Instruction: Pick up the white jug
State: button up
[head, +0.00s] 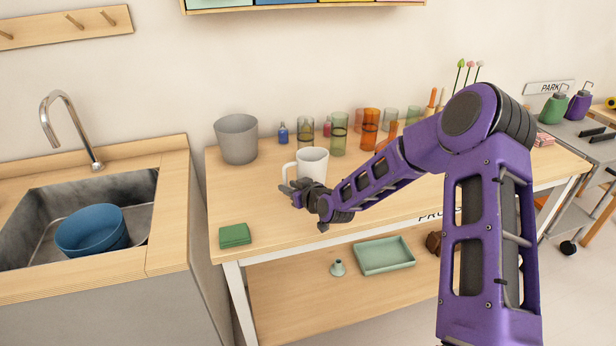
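The white jug (313,163) stands upright on the wooden table, with its handle on the left side. My gripper (287,187) is at the jug's lower left, in front of it and just below the handle in the picture. It hides part of the jug's lower body. The fingers point left and are small and dark. I cannot tell whether they are open or shut, or whether they touch the jug. The jug appears to rest on the table top.
A grey bucket (237,139) stands behind left of the jug. A blue bottle (283,134), green glasses (339,134) and an orange glass (370,130) stand behind it. A green folded cloth (235,236) lies at the table's front left. A sink (140,185) is at left.

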aim_at(286, 185)
jog(key=shift+x, duration=1.5)
jog(key=shift+c, duration=0.3)
grip_shut()
jog(key=shift+r, duration=0.15)
